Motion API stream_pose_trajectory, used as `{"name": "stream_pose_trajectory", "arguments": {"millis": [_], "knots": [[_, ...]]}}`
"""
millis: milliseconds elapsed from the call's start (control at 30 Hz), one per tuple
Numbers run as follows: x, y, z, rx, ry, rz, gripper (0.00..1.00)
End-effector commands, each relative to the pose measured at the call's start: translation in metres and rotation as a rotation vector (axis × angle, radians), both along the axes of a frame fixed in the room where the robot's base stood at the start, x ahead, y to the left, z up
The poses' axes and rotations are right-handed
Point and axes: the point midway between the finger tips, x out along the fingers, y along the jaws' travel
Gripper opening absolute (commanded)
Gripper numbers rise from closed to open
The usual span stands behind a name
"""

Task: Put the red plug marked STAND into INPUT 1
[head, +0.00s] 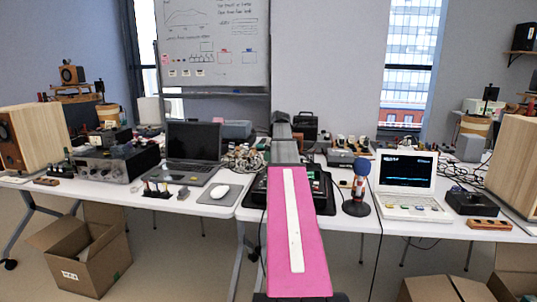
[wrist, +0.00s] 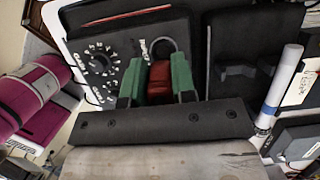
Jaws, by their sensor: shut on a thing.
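In the wrist view my gripper (wrist: 158,82) has green fingers shut on a red plug (wrist: 160,78). Its marking cannot be read from here. Just beyond the fingertips is a dark panel (wrist: 112,48) with a round dial and white lettering. A grey ring (wrist: 168,46) shows on the panel right behind the plug. Whether the plug touches the panel or is in a socket cannot be told. No INPUT 1 label can be read. In the head view my pink arm hides the gripper and plug.
Wooden speakers (head: 42,135) stand at both ends. A cardboard box (head: 85,257) is on the floor. A white marker-like tube (wrist: 283,78) lies right of the gripper.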

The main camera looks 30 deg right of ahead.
Motion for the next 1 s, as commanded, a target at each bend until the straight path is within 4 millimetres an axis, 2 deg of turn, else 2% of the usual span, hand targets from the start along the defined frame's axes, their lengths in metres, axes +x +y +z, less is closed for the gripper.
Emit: {"name": "stream_pose_trajectory", "arguments": {"millis": [600,1000], "knots": [[0.000,0.000,-0.037,0.000,0.000,0.000,0.02],[0.000,0.000,-0.041,0.000,0.000,0.000,0.02]]}}
